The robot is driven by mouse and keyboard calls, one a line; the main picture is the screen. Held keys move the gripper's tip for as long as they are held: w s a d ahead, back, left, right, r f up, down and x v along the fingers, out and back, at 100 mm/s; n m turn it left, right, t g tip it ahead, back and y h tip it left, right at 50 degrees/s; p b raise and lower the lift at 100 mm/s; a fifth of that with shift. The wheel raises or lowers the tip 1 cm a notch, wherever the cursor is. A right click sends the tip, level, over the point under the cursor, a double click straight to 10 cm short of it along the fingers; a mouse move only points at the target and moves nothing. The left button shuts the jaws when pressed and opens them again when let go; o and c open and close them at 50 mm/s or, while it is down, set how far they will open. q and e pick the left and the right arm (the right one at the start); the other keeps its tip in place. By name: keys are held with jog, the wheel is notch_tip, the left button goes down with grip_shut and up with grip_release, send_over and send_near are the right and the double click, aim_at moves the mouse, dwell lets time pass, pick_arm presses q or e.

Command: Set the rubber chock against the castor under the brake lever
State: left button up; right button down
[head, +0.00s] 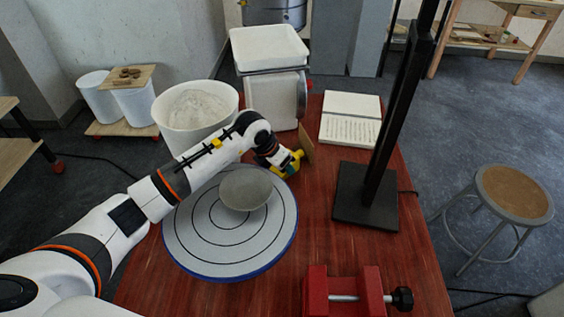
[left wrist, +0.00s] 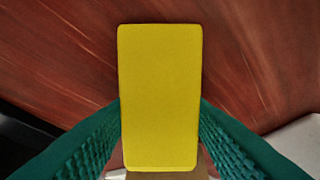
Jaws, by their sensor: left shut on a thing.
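My left gripper (head: 285,165) reaches over the red table, just beyond the grey bowl. Its green ridged fingers (left wrist: 160,150) are shut on a yellow block (left wrist: 160,95), which shows from above against the wood in the left wrist view. In the head view the yellow block (head: 294,163) is small and partly hidden by the gripper. I cannot tell whether it is the rubber chock. A small reddish castor (head: 57,167) shows under the shelf at the far left. I make out no brake lever. My right gripper is not in view.
The grey bowl (head: 246,188) sits on a round ringed wheel (head: 200,245). A white bucket (head: 172,125), a white-topped machine (head: 270,50), an open book (head: 350,118), a black stand (head: 365,195) and a red vise (head: 318,290) surround it.

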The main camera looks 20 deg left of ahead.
pick_arm(q)
jog(key=shift+f, duration=0.15)
jog(key=shift+f, duration=0.15)
jog(key=o, duration=1.1)
jog(key=shift+c, duration=0.2)
